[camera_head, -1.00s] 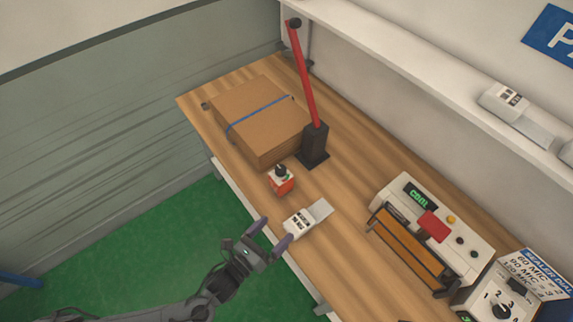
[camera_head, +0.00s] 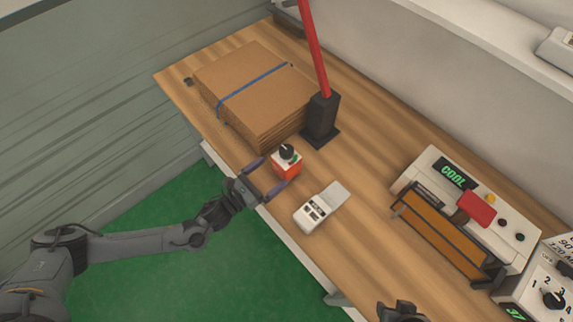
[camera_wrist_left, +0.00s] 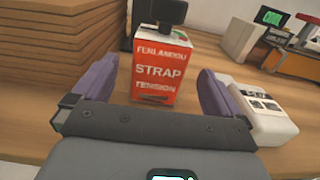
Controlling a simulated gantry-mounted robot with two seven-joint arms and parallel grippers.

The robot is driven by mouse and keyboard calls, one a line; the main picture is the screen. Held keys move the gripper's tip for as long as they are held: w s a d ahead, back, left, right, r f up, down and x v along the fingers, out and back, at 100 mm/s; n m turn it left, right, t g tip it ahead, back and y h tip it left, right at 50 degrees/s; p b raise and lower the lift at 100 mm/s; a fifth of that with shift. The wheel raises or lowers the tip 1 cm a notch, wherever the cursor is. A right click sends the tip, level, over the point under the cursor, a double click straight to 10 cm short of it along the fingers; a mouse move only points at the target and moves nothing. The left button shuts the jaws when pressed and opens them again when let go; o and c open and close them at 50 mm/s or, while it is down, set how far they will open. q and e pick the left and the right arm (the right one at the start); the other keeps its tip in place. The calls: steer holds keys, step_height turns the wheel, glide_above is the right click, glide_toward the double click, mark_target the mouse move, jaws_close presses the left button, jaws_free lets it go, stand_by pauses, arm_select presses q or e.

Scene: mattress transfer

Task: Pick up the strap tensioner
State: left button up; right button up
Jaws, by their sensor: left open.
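The strap tensioner is a small red and white box with a black knob on top (camera_head: 287,164). It stands upright on the wooden bench near its front edge, and its red face reading "STRAP TENSION" shows in the left wrist view (camera_wrist_left: 157,72). My left gripper (camera_head: 267,175) is open at the bench edge, its two purple fingers pointing at the tensioner. In the left wrist view the fingers (camera_wrist_left: 158,88) stand to either side of the box, which is a little ahead and looks clear of both. Part of my right arm shows at the bottom; its fingertips are not visible.
A strapped cardboard stack (camera_head: 245,85) lies left of the tensioner, with a black-based red post (camera_head: 321,115) behind. A white handheld device (camera_head: 320,208) lies close on the right. A sealer (camera_head: 465,215) stands farther right. Bare bench (camera_head: 365,165) lies between.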

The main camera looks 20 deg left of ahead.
mark_target(287, 162)
arm_select(q)
steer(key=shift+x, duration=0.95)
steer(key=shift+f+b+x, duration=0.2)
steer(key=shift+x, duration=1.2)
steer(key=shift+f+b+x, duration=0.2)
steer(key=shift+f+x, duration=0.05)
steer(key=shift+x, duration=1.1)
steer(key=shift+c, duration=0.5)
steer(key=c, duration=1.4)
steer(key=shift+r, duration=0.1)
steer(key=shift+c, duration=0.6)
